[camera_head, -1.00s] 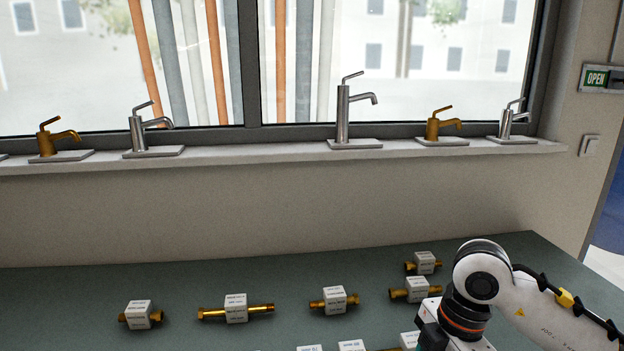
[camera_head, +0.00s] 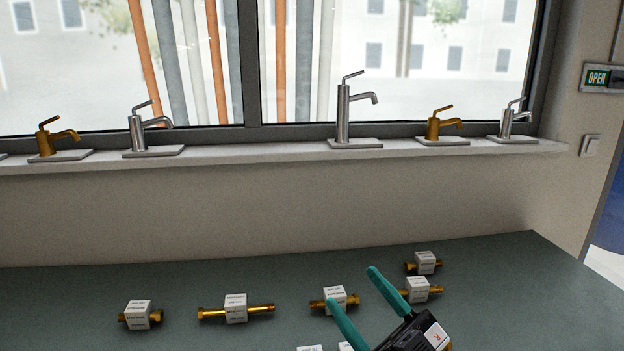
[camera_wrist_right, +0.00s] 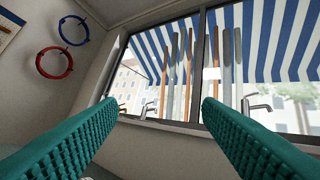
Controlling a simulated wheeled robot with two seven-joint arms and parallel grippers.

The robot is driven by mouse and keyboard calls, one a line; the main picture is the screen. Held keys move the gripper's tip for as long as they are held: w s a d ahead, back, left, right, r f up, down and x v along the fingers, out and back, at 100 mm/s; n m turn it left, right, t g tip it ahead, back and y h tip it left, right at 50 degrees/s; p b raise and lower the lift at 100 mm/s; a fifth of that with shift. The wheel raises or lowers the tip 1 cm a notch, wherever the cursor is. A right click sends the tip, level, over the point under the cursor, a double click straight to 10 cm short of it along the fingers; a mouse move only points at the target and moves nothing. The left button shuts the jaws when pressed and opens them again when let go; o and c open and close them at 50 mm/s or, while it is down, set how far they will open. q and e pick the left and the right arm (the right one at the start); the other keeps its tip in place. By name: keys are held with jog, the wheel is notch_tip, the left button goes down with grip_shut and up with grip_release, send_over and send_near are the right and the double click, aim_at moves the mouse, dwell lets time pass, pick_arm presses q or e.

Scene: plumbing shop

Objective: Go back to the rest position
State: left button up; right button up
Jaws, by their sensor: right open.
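My right gripper (camera_head: 352,295) is at the lower right of the head view, above the green table (camera_head: 80,290). Its two green fingers are spread apart, with nothing between them. In the right wrist view the open fingers (camera_wrist_right: 155,130) frame the window and sill, also empty. The right gripper partly covers the brass fittings behind it. My left gripper is not in the head view.
Brass fittings with white labels, such as one at the left (camera_head: 139,315) and a longer one (camera_head: 236,309), lie on the table. Faucets, including a tall chrome one (camera_head: 343,115), stand on the window sill (camera_head: 250,155). The table's left part is clear.

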jog(key=d+f+m+g+h, duration=0.1)
jog(key=d+f+m+h, duration=0.3)
jog(key=f+h, duration=0.2)
jog(key=d+f+m+g+h, duration=0.1)
jog(key=d+f+m+h, duration=0.3)
jog(key=f, duration=0.4)
jog(key=d+f+m+g+h, duration=0.1)
jog(key=d+f+m+h, duration=0.3)
jog(key=f+h, duration=0.3)
jog(key=shift+s+d+h, duration=0.3)
jog(key=s+d+f+n+g, duration=0.1)
jog(key=s+f+g, duration=0.55)
jog(key=s, duration=0.25)
jog(key=s+f+n+g, duration=0.1)
jog(key=s+f+g, duration=0.4)
jog(key=s+f, duration=0.4)
notch_tip(320, 180, down, 26)
jog(key=s, duration=0.2)
jog(key=s+d+f+g, duration=0.2)
jog(key=s+d+f, duration=0.1)
jog(key=s+f, duration=1.2)
jog(key=shift+s+n, duration=0.3)
jog(key=shift+s, duration=0.3)
